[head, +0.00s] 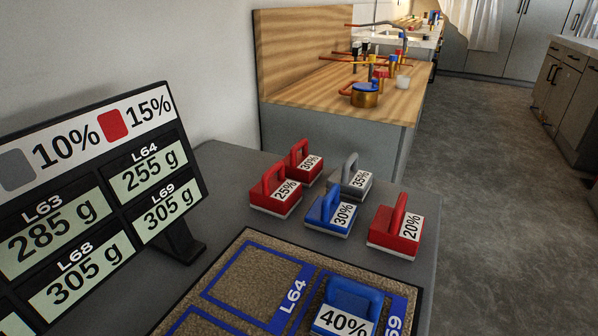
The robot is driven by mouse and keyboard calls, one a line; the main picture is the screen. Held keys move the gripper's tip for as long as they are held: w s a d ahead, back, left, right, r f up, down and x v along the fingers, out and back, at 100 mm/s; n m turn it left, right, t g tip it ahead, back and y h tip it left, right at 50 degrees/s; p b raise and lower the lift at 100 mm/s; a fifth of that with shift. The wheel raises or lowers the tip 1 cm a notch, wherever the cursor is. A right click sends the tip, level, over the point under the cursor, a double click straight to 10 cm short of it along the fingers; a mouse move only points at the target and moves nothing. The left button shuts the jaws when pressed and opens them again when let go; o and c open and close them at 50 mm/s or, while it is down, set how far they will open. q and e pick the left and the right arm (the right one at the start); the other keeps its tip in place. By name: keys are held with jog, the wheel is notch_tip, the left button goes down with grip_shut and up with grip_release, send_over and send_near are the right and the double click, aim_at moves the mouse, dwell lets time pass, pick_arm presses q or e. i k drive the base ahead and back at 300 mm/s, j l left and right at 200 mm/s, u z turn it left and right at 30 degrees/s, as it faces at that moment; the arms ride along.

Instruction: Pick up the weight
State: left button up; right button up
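Several handled block weights stand on the grey table. A red weight marked 25% (268,195) and a red one marked 30% (297,163) are at the left. A grey weight marked 35% (346,183) stands behind a blue one marked 30% (325,217). A red weight marked 20% (385,236) is at the right. A blue weight marked 40% (352,300) sits on the brown mat (251,275), between the L64 and L69 labels. Neither gripper is in view.
A display board (85,195) at left reads L63 285 g, L64 255 g, L68 305 g and L69 305 g, with 10% grey and 15% red above. A wooden counter (300,83) behind holds a brass pot (365,96). Open grey floor (480,190) lies at right.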

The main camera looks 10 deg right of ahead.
aim_at(328, 215)
jog(key=i+l, duration=0.1)
jog(key=i, duration=0.4)
jog(key=i+l, duration=0.15)
jog(key=i, duration=0.35)
